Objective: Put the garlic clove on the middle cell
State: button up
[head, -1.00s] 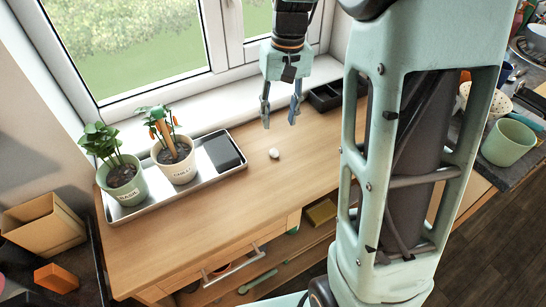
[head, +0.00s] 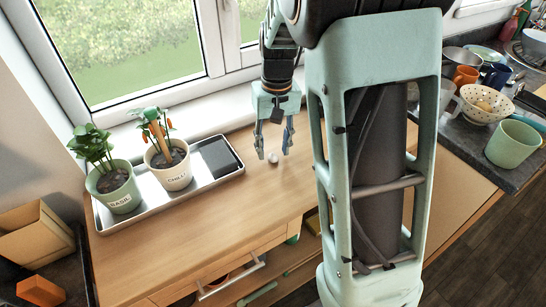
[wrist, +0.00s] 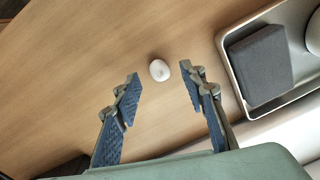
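The garlic clove (head: 272,158) is small and whitish and lies on the wooden table top. In the wrist view the clove (wrist: 159,70) appears between the tips of my two fingers, with clear space on either side. My gripper (head: 273,153) points down over it, open and empty. The fingertips look close above the table, but I cannot tell the exact height. No divided container with a middle cell shows now; my arm covers the table's right rear part.
A metal tray (head: 222,180) left of the clove holds a basil pot (head: 119,197), a chilli pot (head: 175,178) and a dark block (head: 214,157). The window stands behind. The table front is clear. A colander (head: 485,103) and green cup (head: 513,144) stand at far right.

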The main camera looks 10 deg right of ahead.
jog(key=shift+f, duration=0.95)
jog(key=c, duration=0.9)
jog(key=shift+r, duration=0.2)
